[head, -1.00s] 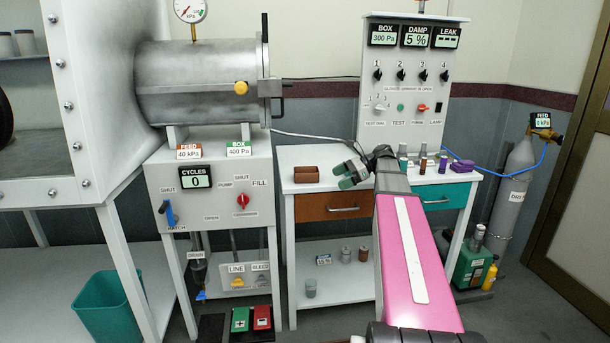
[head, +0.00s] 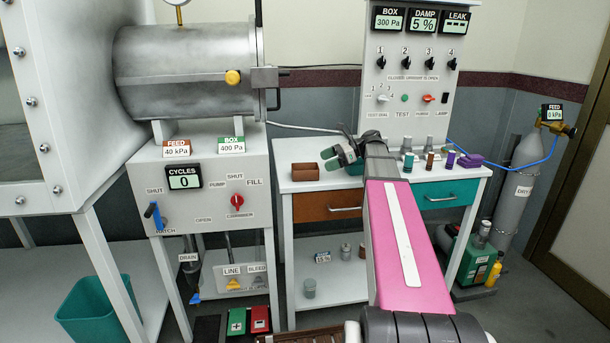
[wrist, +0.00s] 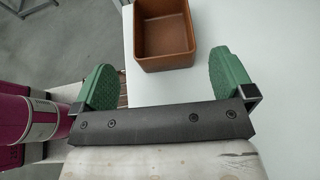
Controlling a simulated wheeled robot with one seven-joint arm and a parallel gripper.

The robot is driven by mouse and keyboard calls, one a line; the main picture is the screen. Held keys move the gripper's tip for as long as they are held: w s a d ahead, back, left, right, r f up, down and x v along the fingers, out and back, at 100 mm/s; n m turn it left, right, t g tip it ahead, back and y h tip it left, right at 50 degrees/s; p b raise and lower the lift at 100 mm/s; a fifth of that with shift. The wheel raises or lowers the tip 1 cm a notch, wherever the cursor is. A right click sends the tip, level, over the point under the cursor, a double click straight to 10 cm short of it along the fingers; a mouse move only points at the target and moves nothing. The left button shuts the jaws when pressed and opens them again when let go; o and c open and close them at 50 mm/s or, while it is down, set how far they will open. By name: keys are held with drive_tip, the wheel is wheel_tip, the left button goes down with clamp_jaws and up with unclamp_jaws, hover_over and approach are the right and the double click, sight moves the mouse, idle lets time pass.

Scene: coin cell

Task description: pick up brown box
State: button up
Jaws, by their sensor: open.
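The brown box (head: 305,171) is a small open-topped tray on the left end of the white bench top. In the wrist view the brown box (wrist: 164,40) lies just beyond and between my fingertips, its inside empty where visible and its far edge cut off. My gripper (head: 342,156) is open, with green pads, to the right of the box in the head view. In the wrist view my gripper (wrist: 163,75) shows its two green fingers spread wide with nothing between them. The fingers do not appear to touch the box.
A teal container (head: 354,168) is partly hidden behind my gripper. Several small vials (head: 429,160) and a purple item (head: 470,160) stand at the right of the bench (head: 398,182). A control panel (head: 410,80) rises behind. The bench's left edge is close to the box.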

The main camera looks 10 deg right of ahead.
sight(313, 165)
drive_tip(key=shift+x, duration=3)
drive_tip(key=shift+w+r, duration=0.15)
drive_tip(key=c, duration=0.8)
